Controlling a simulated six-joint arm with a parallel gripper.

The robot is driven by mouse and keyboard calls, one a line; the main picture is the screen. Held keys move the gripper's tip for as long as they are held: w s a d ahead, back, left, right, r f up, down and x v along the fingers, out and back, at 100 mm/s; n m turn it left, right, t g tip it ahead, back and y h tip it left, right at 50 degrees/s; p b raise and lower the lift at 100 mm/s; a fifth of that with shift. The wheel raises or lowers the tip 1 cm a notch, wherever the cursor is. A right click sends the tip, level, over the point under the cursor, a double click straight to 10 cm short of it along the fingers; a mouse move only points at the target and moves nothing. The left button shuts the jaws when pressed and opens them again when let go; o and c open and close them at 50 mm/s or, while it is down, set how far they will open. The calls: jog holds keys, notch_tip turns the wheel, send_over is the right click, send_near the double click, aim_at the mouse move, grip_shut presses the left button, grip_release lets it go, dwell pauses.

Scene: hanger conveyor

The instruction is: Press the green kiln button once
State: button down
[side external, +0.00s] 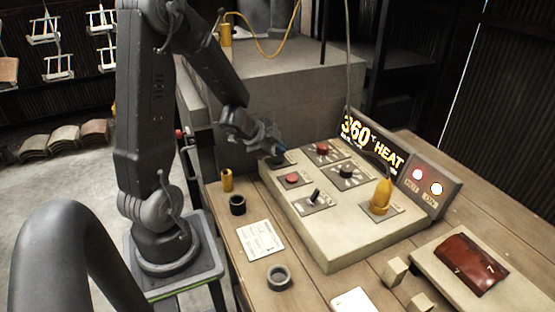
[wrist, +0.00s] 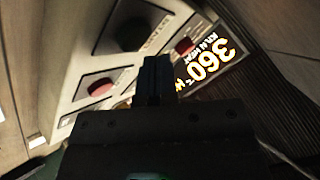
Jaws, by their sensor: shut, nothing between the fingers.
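The control box (side external: 340,238) stands on the wooden table with several controls on dark plates. My gripper (side external: 281,150) is shut and empty, with its fingertips over the plate at the box's back left corner. The fingers (wrist: 152,75) also show in the wrist view, pointing at the box. A red button (side external: 322,149) and another red button (side external: 292,179) are nearby; both also show in the wrist view.
A black knob (side external: 347,171), a black toggle lever (side external: 315,195) and a yellow handle (side external: 381,196) are on the box. A lit "360 HEAT" sign (side external: 372,145) stands behind it. A paper card (side external: 260,241) and black ring (side external: 279,277) lie left of the box.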

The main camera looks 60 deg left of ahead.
aim_at(279, 161)
jog(key=shift+r, duration=0.1)
jog(key=shift+r, duration=2.45)
jog(key=shift+w+d+r, duration=0.1)
jog(key=shift+w+r, duration=0.05)
jog(key=shift+r, duration=0.15)
jog(key=s+d+r+n+y, duration=0.1)
jog(key=d+r+n+y, duration=0.5)
jog(key=r, duration=0.3)
jog(key=s+d+n+g+h, duration=0.1)
jog(key=s+d+h, duration=0.2)
jog(key=s+d, duration=0.3)
jog(key=s+d+r+g+h, duration=0.1)
jog(key=s+d+h, duration=0.3)
jog(key=d, duration=0.6)
jog(key=shift+s+d+n+g, duration=0.35)
jog(key=shift+s+g, duration=0.45)
jog(key=shift+s, duration=0.35)
